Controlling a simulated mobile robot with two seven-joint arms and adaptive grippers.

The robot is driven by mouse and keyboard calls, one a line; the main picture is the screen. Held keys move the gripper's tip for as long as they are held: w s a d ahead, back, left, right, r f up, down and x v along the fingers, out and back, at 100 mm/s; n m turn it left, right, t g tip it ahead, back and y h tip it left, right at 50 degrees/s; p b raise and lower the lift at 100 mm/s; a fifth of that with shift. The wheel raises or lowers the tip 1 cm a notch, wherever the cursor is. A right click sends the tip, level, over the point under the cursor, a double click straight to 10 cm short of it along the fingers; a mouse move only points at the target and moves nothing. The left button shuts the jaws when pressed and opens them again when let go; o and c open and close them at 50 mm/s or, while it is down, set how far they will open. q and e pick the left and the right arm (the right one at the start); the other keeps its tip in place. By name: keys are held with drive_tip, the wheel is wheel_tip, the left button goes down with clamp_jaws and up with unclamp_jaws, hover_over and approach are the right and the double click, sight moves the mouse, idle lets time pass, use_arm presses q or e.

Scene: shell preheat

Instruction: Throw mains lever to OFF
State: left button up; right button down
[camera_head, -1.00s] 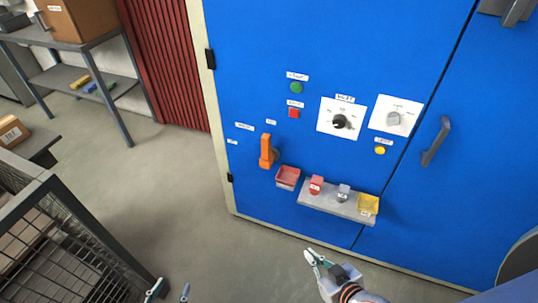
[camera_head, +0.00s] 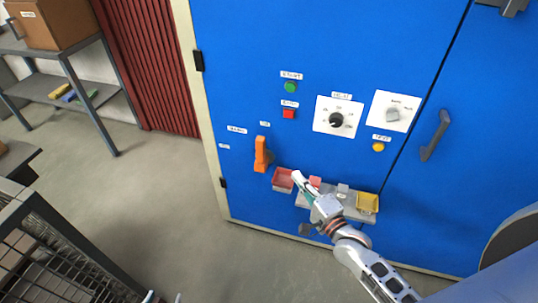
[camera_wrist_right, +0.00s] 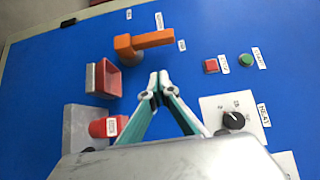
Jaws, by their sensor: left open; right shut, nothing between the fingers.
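The orange mains lever (camera_head: 261,154) is on the left part of the blue cabinet front, its handle pointing up in the head view. It also shows in the right wrist view (camera_wrist_right: 148,40), with its handle to the right of its pivot. My right gripper (camera_head: 296,175) is shut and empty, in front of the small shelf, to the right of and below the lever. In the right wrist view its fingertips (camera_wrist_right: 159,76) are apart from the lever. My left gripper (camera_head: 164,298) barely shows at the bottom edge, open, far from the lever.
A red bin (camera_head: 283,180), a grey shelf (camera_head: 357,213) with small blocks and a yellow bin (camera_head: 367,203) project below the lever. A black knob (camera_head: 336,120), green button (camera_head: 291,87) and red button (camera_head: 288,113) are nearby. A mesh cart (camera_head: 40,250) stands at lower left.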

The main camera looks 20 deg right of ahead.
drive_tip(key=shift+w+r, duration=0.1)
idle(0.3)
approach(261, 154)
drive_tip(key=w+d+r, duration=0.2)
drive_tip(key=w+d, duration=0.2)
drive_tip(key=w, duration=0.1)
use_arm(q)
drive_tip(key=shift+s+f+b, duration=0.15)
drive_tip(key=shift+f+b, duration=0.35)
drive_tip(key=shift+f, duration=0.1)
use_arm(e)
drive_tip(key=shift+w+a+f, duration=0.1)
drive_tip(key=shift+w+a, duration=0.4)
drive_tip(key=shift+a, duration=0.3)
drive_tip(key=shift+w+a+f, duration=0.1)
drive_tip(key=shift+w+a, duration=0.35)
drive_tip(key=shift+a, duration=0.35)
use_arm(q)
drive_tip(key=shift+r, duration=0.1)
use_arm(e)
drive_tip(key=shift+w+r, duration=0.1)
